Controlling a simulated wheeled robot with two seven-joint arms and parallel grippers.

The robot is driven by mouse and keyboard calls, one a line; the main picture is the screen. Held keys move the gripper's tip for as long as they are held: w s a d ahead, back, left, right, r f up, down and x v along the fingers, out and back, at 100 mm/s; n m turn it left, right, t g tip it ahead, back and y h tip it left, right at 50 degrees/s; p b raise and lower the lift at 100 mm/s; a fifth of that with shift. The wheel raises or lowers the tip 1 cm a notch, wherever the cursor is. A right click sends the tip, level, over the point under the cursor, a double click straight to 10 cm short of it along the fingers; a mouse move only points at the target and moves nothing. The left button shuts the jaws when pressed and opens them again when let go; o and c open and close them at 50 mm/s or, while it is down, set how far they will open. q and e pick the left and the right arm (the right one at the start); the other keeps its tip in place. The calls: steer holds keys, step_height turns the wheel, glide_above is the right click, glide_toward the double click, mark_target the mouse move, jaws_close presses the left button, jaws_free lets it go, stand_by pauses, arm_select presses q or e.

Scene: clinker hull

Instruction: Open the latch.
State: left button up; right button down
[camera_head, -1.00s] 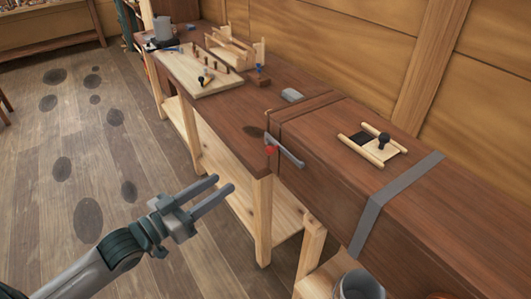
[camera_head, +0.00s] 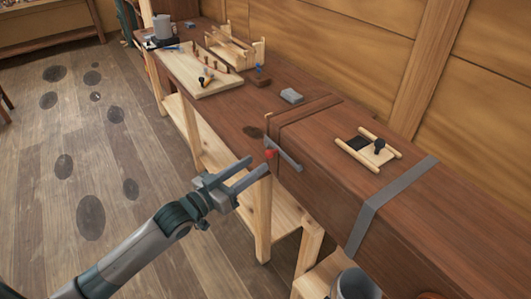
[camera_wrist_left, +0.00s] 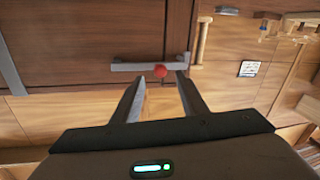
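A grey metal latch bar (camera_head: 286,154) with a red knob (camera_head: 269,154) lies across the front face of the dark wooden chest, near its left end. In the left wrist view the latch bar (camera_wrist_left: 128,67) runs level across a vertical seam, and the red knob (camera_wrist_left: 160,71) shows between my fingertips. My left gripper (camera_head: 259,166) is open, its fingers pointing at the knob. Whether the fingertips touch the bar or knob, I cannot tell. My right gripper is not in view.
A workbench (camera_head: 232,122) with a pegged board (camera_head: 200,78), a wooden rack and a grey block (camera_head: 291,96) extends behind the chest. A grey strap (camera_head: 379,201) crosses the chest. A bucket (camera_head: 354,286) stands below. The floor at left is open.

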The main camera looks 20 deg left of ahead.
mark_target(267, 156)
arm_select(q)
steer(key=p+x, duration=0.1)
steer(key=x, duration=0.5)
steer(key=shift+p, duration=0.3)
steer(key=shift+c, duration=0.5)
jaws_close()
